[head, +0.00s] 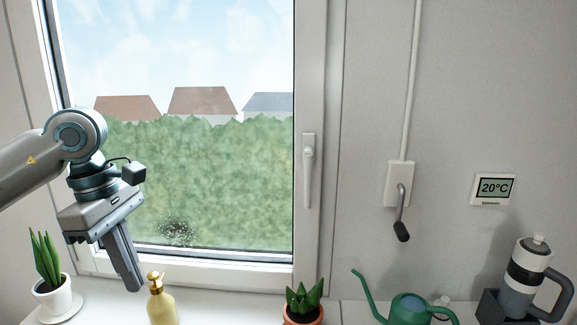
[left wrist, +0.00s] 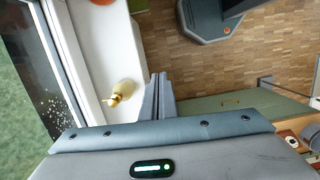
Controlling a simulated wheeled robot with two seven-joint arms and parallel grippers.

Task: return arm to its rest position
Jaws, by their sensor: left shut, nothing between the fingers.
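My left gripper (head: 132,284) hangs from the arm that comes in from the left, in front of the window. Its fingers point down and slightly right, shut with nothing between them. In the left wrist view the left gripper's fingers (left wrist: 157,90) also show close together and empty. The fingertips are above and left of a yellow soap bottle (head: 161,302) with a gold pump, apart from it as far as I can tell. The bottle also shows in the left wrist view (left wrist: 122,92), left of the fingers. My right gripper is out of view.
The window (head: 299,90) is behind the arm. A plant in a white pot (head: 53,300) stands left on the sill, and one in an orange pot (head: 303,312) right of the bottle. A green watering can (head: 408,309) and a flask (head: 522,280) are farther right.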

